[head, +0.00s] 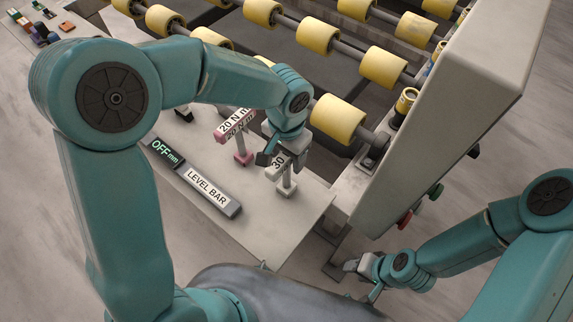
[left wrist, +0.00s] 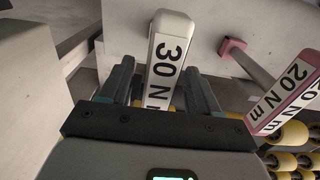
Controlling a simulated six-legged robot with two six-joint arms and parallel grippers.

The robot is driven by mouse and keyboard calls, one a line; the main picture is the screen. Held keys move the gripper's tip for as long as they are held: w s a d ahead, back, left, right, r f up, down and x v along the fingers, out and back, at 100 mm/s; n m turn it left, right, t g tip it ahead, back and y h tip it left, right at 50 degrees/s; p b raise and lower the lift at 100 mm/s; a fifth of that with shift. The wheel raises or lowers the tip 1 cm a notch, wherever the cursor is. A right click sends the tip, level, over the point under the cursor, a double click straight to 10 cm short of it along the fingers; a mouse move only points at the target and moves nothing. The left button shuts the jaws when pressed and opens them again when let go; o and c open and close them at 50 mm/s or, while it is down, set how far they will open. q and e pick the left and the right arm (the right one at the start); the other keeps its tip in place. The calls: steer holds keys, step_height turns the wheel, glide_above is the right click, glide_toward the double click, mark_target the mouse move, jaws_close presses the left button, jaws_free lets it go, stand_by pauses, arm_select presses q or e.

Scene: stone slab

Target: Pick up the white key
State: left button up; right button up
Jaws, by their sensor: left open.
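The white key (head: 288,188) is a T-shaped piece labelled "30" that stands upright on the pale bench, partly hidden by my left gripper (head: 269,154). In the left wrist view its white bar (left wrist: 172,48), labelled "30 N m", lies between the two dark fingers of my left gripper (left wrist: 160,80). The fingers are open, one on each side of the bar; contact is not visible. My right gripper (head: 364,274) is low, off the bench's front right corner, well apart from the key; its jaws are too small to judge.
A pink key (head: 241,155) labelled "20 N m" stands close behind on the left, and also shows in the left wrist view (left wrist: 285,95). A level bar (head: 210,190) with an "OFF mm" display lies left. Yellow rollers (head: 337,117) are behind; a grey panel (head: 445,110) rises right.

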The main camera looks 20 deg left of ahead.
arm_select(q)
steer(key=shift+c, duration=0.3)
jaws_close()
steer(key=shift+r, duration=0.1)
